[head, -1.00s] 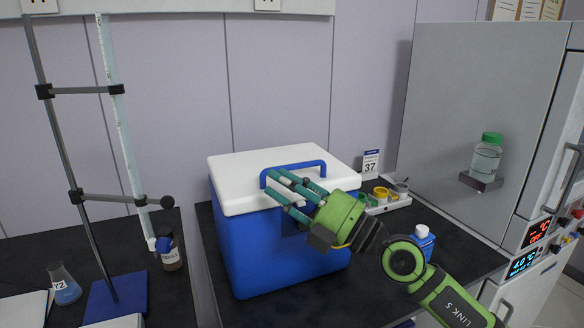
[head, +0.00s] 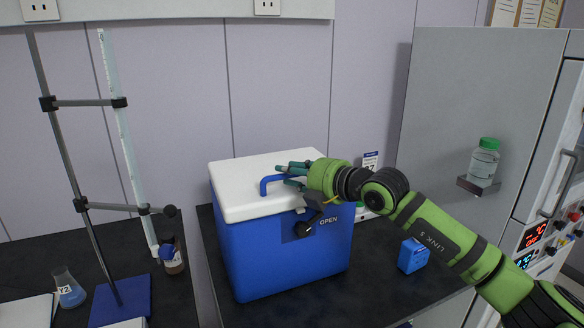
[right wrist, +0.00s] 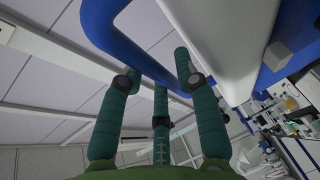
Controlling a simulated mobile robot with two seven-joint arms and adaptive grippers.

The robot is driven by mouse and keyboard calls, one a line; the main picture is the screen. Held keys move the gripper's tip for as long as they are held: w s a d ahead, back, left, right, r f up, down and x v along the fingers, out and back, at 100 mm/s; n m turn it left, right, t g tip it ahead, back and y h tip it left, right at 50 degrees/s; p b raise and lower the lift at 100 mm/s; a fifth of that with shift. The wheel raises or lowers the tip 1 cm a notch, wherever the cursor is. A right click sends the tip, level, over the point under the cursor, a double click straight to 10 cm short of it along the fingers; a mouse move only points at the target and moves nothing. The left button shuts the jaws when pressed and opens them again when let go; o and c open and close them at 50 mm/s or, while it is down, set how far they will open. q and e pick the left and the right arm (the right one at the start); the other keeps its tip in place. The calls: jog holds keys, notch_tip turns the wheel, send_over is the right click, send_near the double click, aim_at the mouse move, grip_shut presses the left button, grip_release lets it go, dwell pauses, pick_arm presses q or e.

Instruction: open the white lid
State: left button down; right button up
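The white lid (head: 236,200) lies flat and closed on a blue cooler box (head: 262,270). A blue handle (head: 268,183) arches over the lid; its right part is hidden behind my right gripper. My right gripper (head: 285,174) is at the handle's right part, just above the lid, with its fingers pointing left. In the right wrist view, its fingers (right wrist: 156,70) are spread apart, with the blue handle (right wrist: 118,42) passing close to their tips. I cannot tell whether they touch it. The white lid (right wrist: 215,40) shows at the upper right there. My left gripper is out of view.
A small blue container (head: 413,256) stands to the right. A grey cabinet (head: 440,120) is at the right. A clamp stand (head: 118,290) with a burette is at the left.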

jog(key=shift+w+a, duration=0.1)
grip_shut()
jog(key=shift+w+r+p, duration=0.1)
jog(key=shift+r+p, duration=0.4)
jog(key=w+a+r+g+h+p, duration=0.1)
jog(key=w+r+p, duration=0.3)
jog(key=p, duration=0.4)
jog(key=w+a+r+m+g+h+p, duration=0.1)
jog(key=w+r+g+p, duration=0.1)
jog(key=r+p, duration=0.5)
jog(key=shift+w+a+p, duration=0.2)
jog(key=shift+w+p, duration=0.7)
jog(key=shift+g, duration=0.3)
